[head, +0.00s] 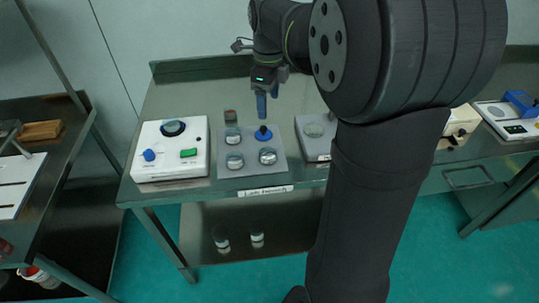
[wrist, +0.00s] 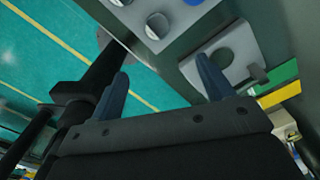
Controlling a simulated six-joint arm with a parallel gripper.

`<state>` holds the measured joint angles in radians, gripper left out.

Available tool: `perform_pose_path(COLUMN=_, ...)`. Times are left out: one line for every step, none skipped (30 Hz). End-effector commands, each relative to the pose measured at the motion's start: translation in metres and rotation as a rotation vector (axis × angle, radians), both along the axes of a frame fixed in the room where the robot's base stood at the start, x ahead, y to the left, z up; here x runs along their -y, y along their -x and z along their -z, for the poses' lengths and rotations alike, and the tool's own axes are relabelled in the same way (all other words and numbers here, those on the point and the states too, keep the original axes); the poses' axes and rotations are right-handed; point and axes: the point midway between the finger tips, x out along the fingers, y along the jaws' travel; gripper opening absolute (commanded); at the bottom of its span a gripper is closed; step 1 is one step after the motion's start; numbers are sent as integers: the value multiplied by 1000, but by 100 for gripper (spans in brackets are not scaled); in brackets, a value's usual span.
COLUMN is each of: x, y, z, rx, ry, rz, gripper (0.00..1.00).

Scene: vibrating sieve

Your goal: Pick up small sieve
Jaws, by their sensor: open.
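Several small round metallic pieces stand on a grey mat (head: 250,173) on the metal table in the head view. They include a rear left piece (head: 233,136), a front left piece (head: 235,161) and a front right piece (head: 267,156). A piece with a blue knob (head: 263,133) stands at the rear right. I cannot tell which one is the small sieve. My gripper (head: 268,99) is open and empty, above and behind the mat. In the wrist view, its blue fingers (wrist: 162,83) are spread apart, and a round metallic piece (wrist: 158,26) shows beyond them.
A white control box (head: 150,173) with a blue knob and green switch stands left of the mat. A grey device with a round plate (head: 314,129) stands to the right. My arm hides the table further right.

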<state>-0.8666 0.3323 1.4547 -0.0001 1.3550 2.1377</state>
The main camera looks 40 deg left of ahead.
Motion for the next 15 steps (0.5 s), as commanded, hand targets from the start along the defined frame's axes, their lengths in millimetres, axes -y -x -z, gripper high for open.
perform_pose_path(x=1, y=-1, z=6, rx=-1, ry=1, rz=51, gripper=74)
perform_pose_path(x=1, y=-1, z=9, rx=-2, ry=2, rz=77, gripper=74)
perform_pose_path(x=1, y=-1, z=12, rx=-2, ry=2, rz=105, gripper=74)
perform_pose_path(x=1, y=-1, z=14, rx=-1, ry=1, rz=121, gripper=74)
perform_pose_path(x=1, y=-1, z=16, rx=-1, ry=1, rz=132, gripper=74)
perform_pose_path(x=1, y=-2, z=20, rx=-1, ry=1, rz=142, gripper=74)
perform_pose_path(x=1, y=-1, z=23, rx=-2, ry=2, rz=145, gripper=74)
perform_pose_path(x=1, y=-1, z=28, rx=-2, ry=3, rz=146, gripper=74)
perform_pose_path(x=1, y=-1, z=35, rx=-1, ry=3, rz=146, gripper=74)
perform_pose_path(x=2, y=-1, z=40, rx=-2, ry=3, rz=145, gripper=74)
perform_pose_path(x=2, y=-1, z=47, rx=-2, ry=3, rz=145, gripper=74)
perform_pose_path(x=2, y=-1, z=57, rx=-4, ry=4, rz=145, gripper=74)
perform_pose_path(x=2, y=-1, z=63, rx=-2, ry=4, rz=145, gripper=74)
perform_pose_path(x=2, y=-1, z=70, rx=-3, ry=4, rz=144, gripper=74)
perform_pose_path(x=2, y=-1, z=79, rx=-3, ry=4, rz=144, gripper=74)
